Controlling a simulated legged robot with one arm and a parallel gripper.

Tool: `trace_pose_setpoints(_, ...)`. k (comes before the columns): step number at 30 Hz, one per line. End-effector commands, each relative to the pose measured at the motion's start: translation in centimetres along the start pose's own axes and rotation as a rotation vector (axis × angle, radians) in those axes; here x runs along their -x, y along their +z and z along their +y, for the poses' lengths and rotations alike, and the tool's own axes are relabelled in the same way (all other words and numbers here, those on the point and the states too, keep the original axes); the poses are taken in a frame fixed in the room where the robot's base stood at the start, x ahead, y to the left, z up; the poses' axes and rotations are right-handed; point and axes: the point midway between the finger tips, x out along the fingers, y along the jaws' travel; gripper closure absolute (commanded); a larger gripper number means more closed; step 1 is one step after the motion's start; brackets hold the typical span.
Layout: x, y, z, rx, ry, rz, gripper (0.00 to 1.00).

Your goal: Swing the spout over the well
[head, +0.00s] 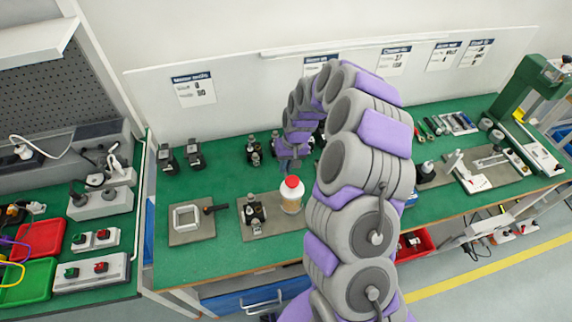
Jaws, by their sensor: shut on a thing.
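My arm curves up from the lower right and down to the bench, and my gripper (290,163) is at its far end, small in the head view. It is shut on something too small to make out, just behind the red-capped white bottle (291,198). The bottle stands upright at the right part of a grey plate (278,226). A dark metal fixture (254,212) stands on the same plate, left of the bottle. I cannot clearly pick out a spout or a well; my arm hides part of the bench behind it.
A square frame (187,218) on a grey plate lies to the left on the green bench (180,265). Dark fixtures (166,158) stand along the back. A vise-like tool (475,170) and hand tools are to the right. Bare green bench lies in front of the plates.

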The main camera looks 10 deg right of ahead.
Motion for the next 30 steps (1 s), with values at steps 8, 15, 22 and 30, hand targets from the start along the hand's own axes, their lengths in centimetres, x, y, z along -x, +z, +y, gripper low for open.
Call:
trace_pose_setpoints(8, -0.01, 0.01, 0.01, 0.0, 0.0, 0.0, 1.0)
trace_pose_setpoints(15, -0.01, 0.01, 0.01, 0.0, 0.0, 0.0, 1.0)
trace_pose_setpoints(22, -0.01, 0.01, -0.01, 0.002, 0.0, -0.001, 1.0)
trace_pose_setpoints(30, -0.1, -0.04, -0.64, 0.067, 0.001, -0.013, 1.0)
